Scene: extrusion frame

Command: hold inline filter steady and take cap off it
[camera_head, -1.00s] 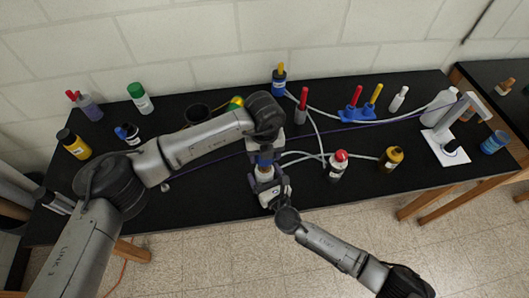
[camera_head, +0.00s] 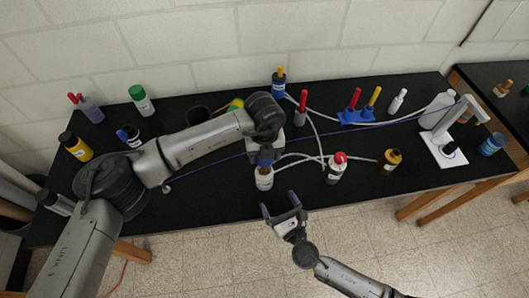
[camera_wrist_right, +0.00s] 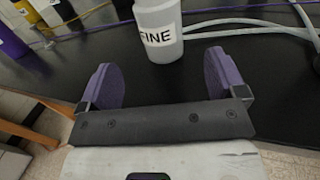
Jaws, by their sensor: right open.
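The inline filter (camera_head: 264,180) is a pale bottle-like body standing near the table's front edge. In the right wrist view its body (camera_wrist_right: 160,32) carries a label reading "FINE". My left gripper (camera_head: 264,158) is above the filter, at its top end. The left fingers overlap the top in this view, so I cannot tell whether they are shut on it. The cap is not clearly visible, being hidden at the left gripper. My right gripper (camera_head: 281,207) is open and empty, in front of the filter. In the right wrist view the filter stands beyond the purple fingertips (camera_wrist_right: 163,75), apart from them.
A red-capped bottle (camera_head: 337,168) and a brown bottle (camera_head: 389,161) stand right of the filter. Pale tubing (camera_head: 314,125) and a purple line (camera_head: 215,161) run across the black table (camera_head: 215,197). A blue rack (camera_head: 357,117) stands farther back.

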